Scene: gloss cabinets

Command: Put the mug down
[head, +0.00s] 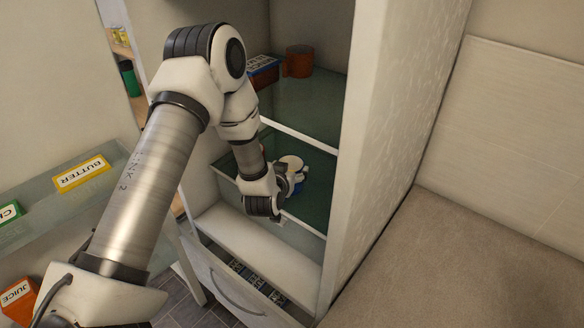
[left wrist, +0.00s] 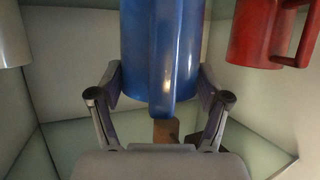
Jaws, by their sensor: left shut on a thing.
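The blue mug (left wrist: 145,45) fills the middle of the left wrist view, its handle toward me. My left gripper (left wrist: 160,100) is shut on it, with a finger on each side. In the head view my left gripper (head: 284,188) reaches into the open fridge at the lower glass shelf (head: 318,205). My right gripper is not in view.
A red mug (left wrist: 256,38) stands to the right and a white cylinder (left wrist: 13,40) to the left in the left wrist view. An orange-red mug (head: 298,62) and a carton (head: 262,70) sit on the upper shelf. The door holds butter (head: 81,174). A drawer (head: 240,285) lies below.

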